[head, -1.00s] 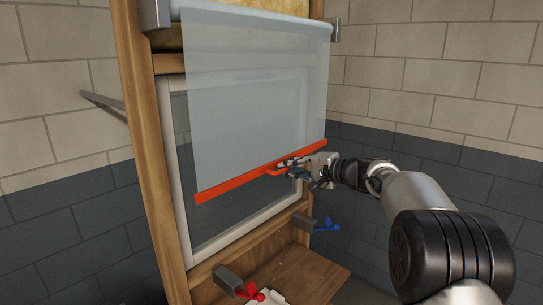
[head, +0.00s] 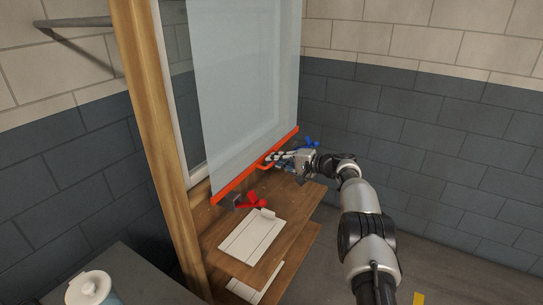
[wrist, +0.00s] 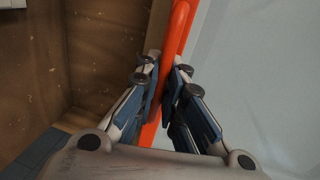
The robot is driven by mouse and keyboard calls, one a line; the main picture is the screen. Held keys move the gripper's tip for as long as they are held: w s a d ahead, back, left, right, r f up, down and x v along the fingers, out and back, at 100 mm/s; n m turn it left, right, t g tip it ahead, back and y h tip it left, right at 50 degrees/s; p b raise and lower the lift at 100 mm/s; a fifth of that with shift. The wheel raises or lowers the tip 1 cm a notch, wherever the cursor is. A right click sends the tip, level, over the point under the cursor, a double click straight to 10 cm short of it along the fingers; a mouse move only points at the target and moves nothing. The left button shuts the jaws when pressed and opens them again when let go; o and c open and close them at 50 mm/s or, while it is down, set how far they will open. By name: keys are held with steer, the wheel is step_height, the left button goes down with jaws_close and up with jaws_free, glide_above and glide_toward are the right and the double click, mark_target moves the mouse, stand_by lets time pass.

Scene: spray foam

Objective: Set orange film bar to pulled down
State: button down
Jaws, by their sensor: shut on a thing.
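The orange film bar (head: 232,186) runs along the lower edge of a translucent film (head: 245,90) that hangs in front of the window. In the head view the bar is low, close above the wooden shelf. My gripper (head: 280,158) is at the handle near the middle of the bar. In the wrist view the orange handle (wrist: 176,50) passes between the two fingers of my gripper (wrist: 167,88), and they are closed on it. The film hangs down flat beside it.
A wooden shelf (head: 215,232) below holds a white panel (head: 250,236). A red clamp (head: 252,201) sits at the left near the bar, and a blue clamp (head: 312,142) at the right. A white-lidded container (head: 90,287) stands at the lower left.

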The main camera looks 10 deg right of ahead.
steer(key=shift+d+f, duration=0.1)
steer(key=shift+f, duration=0.45)
steer(key=shift+f, duration=0.1)
steer(key=c, duration=1.7)
jaws_free()
steer(key=shift+r, duration=0.2)
steer(key=shift+s+d+r, duration=0.1)
steer(key=shift+d, duration=0.05)
steer(key=v, duration=1.1)
steer(key=shift+s+d, duration=0.2)
steer(key=shift+s, duration=0.05)
